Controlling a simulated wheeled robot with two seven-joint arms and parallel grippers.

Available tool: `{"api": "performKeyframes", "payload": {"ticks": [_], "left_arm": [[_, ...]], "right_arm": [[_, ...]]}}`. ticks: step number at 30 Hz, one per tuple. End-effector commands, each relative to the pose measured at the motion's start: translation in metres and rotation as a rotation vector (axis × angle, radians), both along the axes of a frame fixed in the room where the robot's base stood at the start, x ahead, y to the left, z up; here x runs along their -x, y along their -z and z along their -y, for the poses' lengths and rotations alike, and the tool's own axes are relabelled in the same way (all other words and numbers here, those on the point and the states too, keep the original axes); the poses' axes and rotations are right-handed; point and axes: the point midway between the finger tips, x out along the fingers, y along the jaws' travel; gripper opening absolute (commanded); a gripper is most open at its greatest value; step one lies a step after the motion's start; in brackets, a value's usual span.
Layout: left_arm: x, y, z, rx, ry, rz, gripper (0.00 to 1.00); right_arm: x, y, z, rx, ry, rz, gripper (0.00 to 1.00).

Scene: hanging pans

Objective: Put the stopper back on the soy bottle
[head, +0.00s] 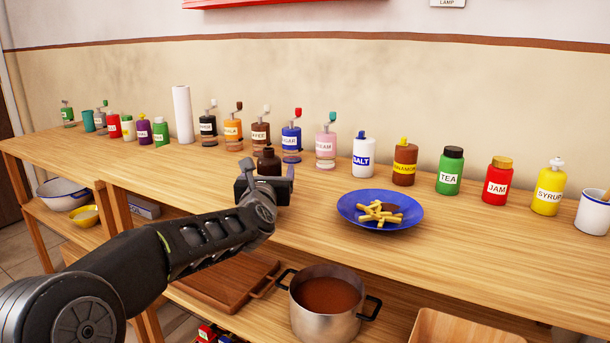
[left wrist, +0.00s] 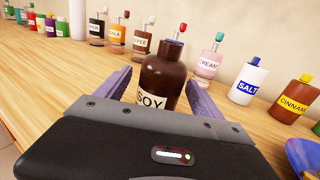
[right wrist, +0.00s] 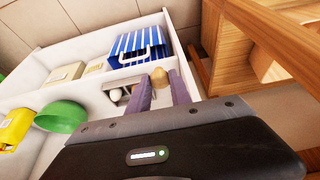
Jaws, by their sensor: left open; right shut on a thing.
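The soy bottle (head: 268,161) is dark brown and stands upright near the front of the counter. In the left wrist view the soy bottle (left wrist: 163,75) shows its SOY label, and no stopper shows on its neck. My left gripper (head: 264,175) is open, with one finger on each side of the bottle. I cannot tell if the fingers touch it. My right gripper (right wrist: 161,88) is shut on a small tan rounded thing, which looks like the stopper (right wrist: 160,76), held at its fingertips. The right gripper is outside the head view.
Grinders and jars, including the salt bottle (head: 363,157), line the back of the counter. A blue plate (head: 352,217) with food lies right of the soy bottle. A pot (head: 325,320) stands on the shelf below. White shelving (right wrist: 80,55) with a striped bag (right wrist: 138,47) lies ahead of my right gripper.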

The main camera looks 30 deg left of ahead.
Motion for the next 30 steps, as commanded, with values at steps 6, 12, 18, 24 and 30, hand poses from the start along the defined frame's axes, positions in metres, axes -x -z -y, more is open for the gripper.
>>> {"api": "performKeyframes", "payload": {"ticks": [6, 12, 18, 24, 30], "left_arm": [[0.0000, 0.0000, 0.0001, 0.000, 0.000, 0.000, 0.68], [0.0000, 0.0000, 0.0001, 0.000, 0.000, 0.000, 0.51], [0.0000, 0.0000, 0.0001, 0.000, 0.000, 0.000, 0.35], [0.0000, 0.0000, 0.0001, 0.000, 0.000, 0.000, 0.19], [0.0000, -0.0006, 0.0001, 0.000, 0.000, 0.001, 0.07]], "right_arm": [[0.0000, 0.0000, 0.0000, 0.000, 0.000, 0.000, 0.00], [0.0000, 0.0000, 0.0000, 0.000, 0.000, 0.000, 0.00], [0.0000, 0.0000, 0.0000, 0.000, 0.000, 0.000, 0.00], [0.0000, 0.0000, 0.0000, 0.000, 0.000, 0.000, 0.00], [0.0000, 0.0000, 0.0000, 0.000, 0.000, 0.000, 0.00]]}}
